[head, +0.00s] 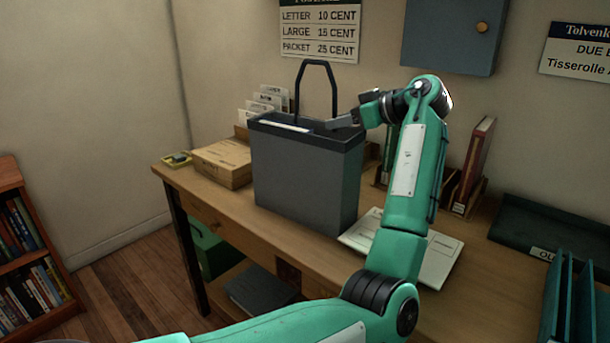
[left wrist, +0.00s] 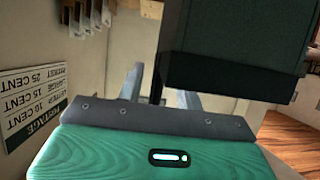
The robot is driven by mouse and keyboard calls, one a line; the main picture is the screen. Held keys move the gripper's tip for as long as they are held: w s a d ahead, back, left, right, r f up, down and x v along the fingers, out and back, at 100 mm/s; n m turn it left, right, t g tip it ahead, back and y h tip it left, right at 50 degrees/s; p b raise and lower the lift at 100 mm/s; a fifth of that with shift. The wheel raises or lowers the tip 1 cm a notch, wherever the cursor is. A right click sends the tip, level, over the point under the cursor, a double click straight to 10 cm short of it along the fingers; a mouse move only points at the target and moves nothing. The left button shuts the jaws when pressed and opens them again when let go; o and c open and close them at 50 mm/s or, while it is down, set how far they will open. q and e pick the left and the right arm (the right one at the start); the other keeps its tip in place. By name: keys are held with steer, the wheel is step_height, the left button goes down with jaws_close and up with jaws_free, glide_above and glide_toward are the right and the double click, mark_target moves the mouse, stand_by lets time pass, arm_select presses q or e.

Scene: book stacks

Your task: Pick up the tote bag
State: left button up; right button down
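The tote bag (head: 305,180) is a dark grey, box-shaped bag standing upright on the wooden desk (head: 210,205). Its black handle (head: 315,63) stands up in an arch above the rim. My left gripper (head: 338,123) is at the right leg of the handle, just above the bag's rim. In the left wrist view the picture is upside down. The bag (left wrist: 240,50) fills the upper right there, and a dark handle leg (left wrist: 157,88) shows between the two fingers of my left gripper (left wrist: 158,90). The fingers are apart, with gaps visible beside the leg. My right gripper is not in view.
A cardboard box (head: 222,163) lies left of the bag, with card files (head: 265,103) behind. A white paper or keyboard-like pad (head: 435,260) lies right of it. A dark red book (head: 473,165) stands at the wall. A dark tray (head: 550,235) is at the right.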

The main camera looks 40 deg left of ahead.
arm_select(q)
steer(key=x, duration=0.3)
steer(key=shift+a, duration=0.2)
steer(key=shift+r, duration=0.1)
steer(key=shift+c, duration=0.5)
steer(key=c, duration=0.7)
steer(key=shift+r, duration=0.25)
